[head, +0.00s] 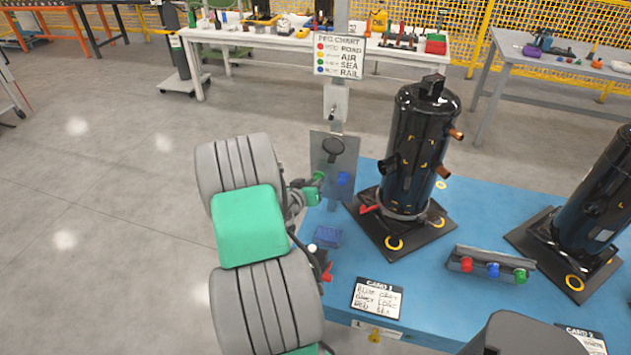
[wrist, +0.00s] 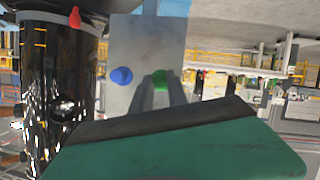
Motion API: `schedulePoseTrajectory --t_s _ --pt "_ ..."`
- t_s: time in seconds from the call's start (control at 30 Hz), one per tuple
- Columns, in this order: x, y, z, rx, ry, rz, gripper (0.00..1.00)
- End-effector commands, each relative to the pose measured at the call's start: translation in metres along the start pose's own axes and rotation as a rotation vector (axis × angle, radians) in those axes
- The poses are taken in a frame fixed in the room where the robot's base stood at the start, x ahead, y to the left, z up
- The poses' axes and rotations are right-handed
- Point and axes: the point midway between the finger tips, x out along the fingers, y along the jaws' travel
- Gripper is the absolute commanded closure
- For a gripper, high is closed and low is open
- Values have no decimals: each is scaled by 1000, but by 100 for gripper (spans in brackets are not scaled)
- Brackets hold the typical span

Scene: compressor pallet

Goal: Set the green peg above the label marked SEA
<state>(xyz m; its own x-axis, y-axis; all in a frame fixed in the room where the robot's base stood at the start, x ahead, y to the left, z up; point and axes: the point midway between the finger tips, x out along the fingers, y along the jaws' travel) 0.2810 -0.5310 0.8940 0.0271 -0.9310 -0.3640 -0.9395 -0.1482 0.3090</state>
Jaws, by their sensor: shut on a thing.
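My gripper (head: 307,193) is shut on the green peg (head: 319,177) in front of the upright grey plate (head: 320,146). In the wrist view the green peg (wrist: 160,81) sits between my two fingertips (wrist: 161,92), against the plate (wrist: 135,45). I cannot tell whether it is seated in the plate. A blue peg (head: 342,179) is on the plate beside it, and also shows in the wrist view (wrist: 121,76). The peg chart (head: 339,55) above has a green dot beside SEA. No SEA label is readable on the plate.
A black compressor (head: 413,150) stands right of the plate on the blue pallet (head: 458,222). A rail (head: 490,265) with red, blue and green pegs lies in front of it. Card 1 (head: 376,299) is near the front edge. Another compressor (head: 593,205) stands at the right.

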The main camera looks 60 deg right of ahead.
Motion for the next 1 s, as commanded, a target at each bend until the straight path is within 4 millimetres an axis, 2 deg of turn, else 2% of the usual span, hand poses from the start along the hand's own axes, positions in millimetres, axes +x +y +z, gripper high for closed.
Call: schedulePoseTrajectory --t_s 0.63,1.0 --pt "-35 0 14 -1 1 -1 100" --pt "-37 0 15 0 0 0 100"
